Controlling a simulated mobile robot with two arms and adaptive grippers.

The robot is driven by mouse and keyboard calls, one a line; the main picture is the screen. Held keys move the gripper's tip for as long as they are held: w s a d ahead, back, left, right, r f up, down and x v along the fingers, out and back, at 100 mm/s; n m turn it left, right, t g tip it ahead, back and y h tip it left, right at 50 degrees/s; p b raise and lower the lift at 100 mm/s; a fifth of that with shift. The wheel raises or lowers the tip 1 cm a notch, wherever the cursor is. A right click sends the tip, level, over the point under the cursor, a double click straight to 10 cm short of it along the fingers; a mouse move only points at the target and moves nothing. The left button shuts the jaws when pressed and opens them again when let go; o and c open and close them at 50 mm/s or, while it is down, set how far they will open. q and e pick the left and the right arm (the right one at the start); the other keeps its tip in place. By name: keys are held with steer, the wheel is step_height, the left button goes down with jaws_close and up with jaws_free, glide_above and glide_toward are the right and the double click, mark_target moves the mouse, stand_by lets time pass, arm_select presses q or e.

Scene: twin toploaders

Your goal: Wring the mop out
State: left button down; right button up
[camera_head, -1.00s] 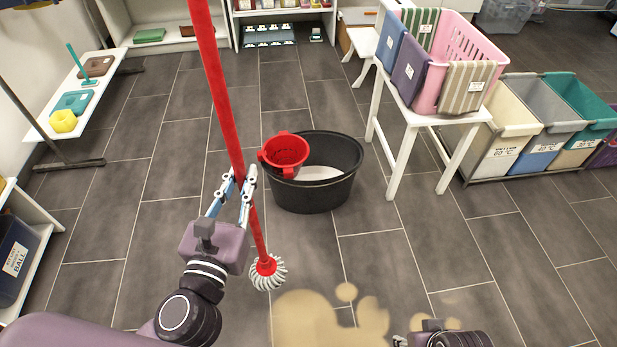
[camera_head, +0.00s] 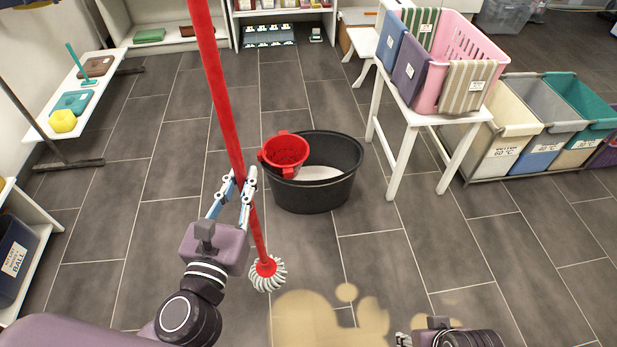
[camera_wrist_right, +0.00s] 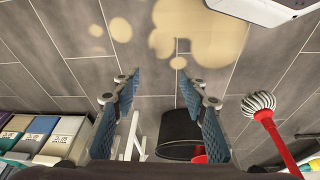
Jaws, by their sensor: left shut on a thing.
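The mop has a long red handle (camera_head: 220,90) and a grey-white string head (camera_head: 267,273). My left gripper (camera_head: 244,190) is shut on the handle, low above the head. The mop stands nearly upright, leaning a little, with its head at or just above the floor, left in front of the bucket. The black bucket (camera_head: 318,195) holds whitish liquid (camera_head: 318,173). A red wringer basket (camera_head: 286,152) hangs at its left rim and looks empty. In the right wrist view the mop head (camera_wrist_right: 258,102) shows at right, and my right gripper (camera_wrist_right: 166,90) is open and empty.
A tan spill (camera_head: 325,318) lies on the tiled floor in front. A white table (camera_head: 408,112) with a pink basket (camera_head: 468,50) stands right of the bucket, beside sorting bins (camera_head: 508,142). A low white bench (camera_head: 100,75) is at left. Floor around the bucket is clear.

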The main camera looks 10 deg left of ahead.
steer(key=shift+s+r, duration=0.1)
steer(key=shift+r, duration=0.3)
steer(key=shift+s+d+r, duration=0.1)
steer(key=shift+r, duration=0.05)
steer(key=shift+r, duration=0.2)
steer(key=shift+s+r+b, duration=0.15)
steer(key=shift+r+b, duration=0.15)
steer(key=shift+s, duration=0.1)
stand_by(0.3)
steer(key=shift+w+r, duration=0.1)
steer(key=shift+w, duration=0.2)
stand_by(0.5)
